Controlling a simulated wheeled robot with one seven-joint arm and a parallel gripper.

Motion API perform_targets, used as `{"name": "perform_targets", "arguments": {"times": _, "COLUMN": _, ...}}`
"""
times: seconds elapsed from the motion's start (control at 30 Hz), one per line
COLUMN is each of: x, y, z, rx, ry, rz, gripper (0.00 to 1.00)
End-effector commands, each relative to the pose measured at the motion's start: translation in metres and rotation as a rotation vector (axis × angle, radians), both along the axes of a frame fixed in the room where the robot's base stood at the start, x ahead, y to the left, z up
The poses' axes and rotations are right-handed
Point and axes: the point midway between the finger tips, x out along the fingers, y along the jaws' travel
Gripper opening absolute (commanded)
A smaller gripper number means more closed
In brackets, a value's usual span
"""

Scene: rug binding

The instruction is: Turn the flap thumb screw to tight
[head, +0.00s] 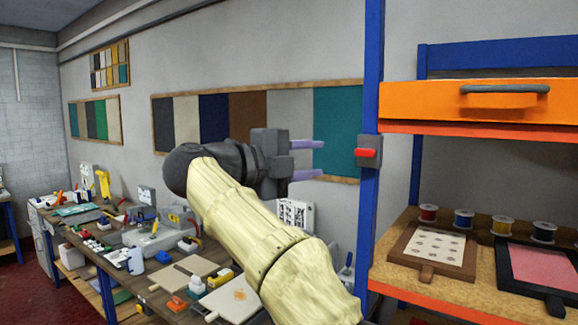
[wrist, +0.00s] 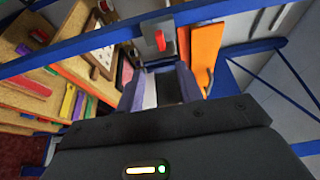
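A red tab on a grey block, which looks like the flap thumb screw (head: 367,152), sits on the front of the blue shelf post. In the head view the red tab lies about level. In the wrist view the thumb screw (wrist: 160,41) shows beyond my fingertips, near the top centre. The orange flap (head: 475,104) with a grey handle is to the right of the post. My gripper (head: 320,160) is left of the screw and points at it, apart from it. Its two purple fingers are spread with nothing between them; they also show in the wrist view (wrist: 165,75).
The blue post (head: 373,60) stands right in front of my gripper. The shelf (head: 400,262) under the flap holds framed pieces and several thread spools (head: 464,219). A cluttered workbench (head: 165,275) runs along the wall at left.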

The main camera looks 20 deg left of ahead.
Motion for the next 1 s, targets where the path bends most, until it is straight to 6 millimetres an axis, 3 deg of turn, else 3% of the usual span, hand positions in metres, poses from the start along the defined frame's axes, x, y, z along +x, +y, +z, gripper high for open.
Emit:
{"name": "perform_targets", "arguments": {"times": 0.23, "x": -0.027, "y": 0.025, "z": 0.000, "rx": 0.001, "ry": 0.001, "rz": 0.001, "gripper": 0.36}}
{"name": "perform_targets", "arguments": {"times": 0.67, "x": -0.030, "y": 0.028, "z": 0.001, "rx": -0.006, "ry": -0.004, "rz": 0.001, "gripper": 0.36}}
{"name": "perform_targets", "arguments": {"times": 0.83, "x": -0.013, "y": 0.025, "z": 0.014, "rx": -0.105, "ry": -0.070, "rz": 0.036, "gripper": 0.36}}
{"name": "perform_targets", "arguments": {"times": 1.0, "x": 0.023, "y": 0.025, "z": 0.032, "rx": -0.353, "ry": -0.175, "rz": 0.137, "gripper": 0.36}}
